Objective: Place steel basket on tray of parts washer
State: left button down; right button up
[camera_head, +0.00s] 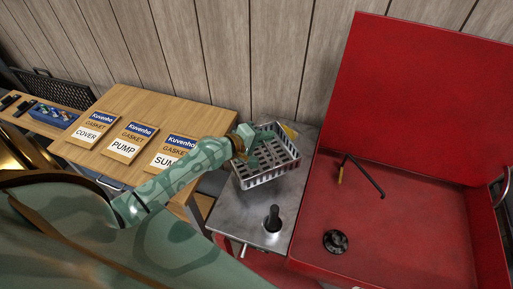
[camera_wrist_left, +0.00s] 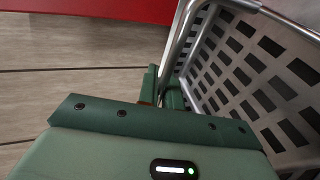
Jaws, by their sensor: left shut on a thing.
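The steel basket (camera_head: 272,170) is a perforated silver basket with a rim, over the grey metal top beside the red parts washer. My left gripper (camera_head: 246,143) is shut on its rim at the back left. In the left wrist view the green fingers (camera_wrist_left: 170,90) meet the basket's rim, and the slotted wall (camera_wrist_left: 255,80) fills the right side. The basket looks slightly tilted; I cannot tell whether it touches the top. The parts washer's red basin (camera_head: 400,230) stands to the right with its lid (camera_head: 430,90) raised. My right gripper is not in view.
The grey metal top (camera_head: 245,220) holds a dark upright tool (camera_head: 272,217). A spout (camera_head: 365,175) and a dark round drain (camera_head: 336,241) are in the washer. A wooden table (camera_head: 190,110) with gasket packets (camera_head: 130,140) stands left. The basin floor is otherwise clear.

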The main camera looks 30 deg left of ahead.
aim_at(266, 156)
pick_arm(q)
notch_tip(266, 156, down, 8)
jog(key=b, duration=0.4)
jog(key=shift+d+f, duration=0.1)
jog(key=shift+w+d, duration=0.1)
jog(key=c, duration=1.6)
grip_release()
jog(key=shift+s+r, duration=0.2)
jog(key=v, duration=1)
jog(key=shift+s+f+p, duration=0.1)
jog(key=shift+s+p, duration=0.1)
jog(key=shift+p, duration=0.15)
jog(key=shift+s+a+r, duration=0.35)
jog(key=shift+s, duration=0.2)
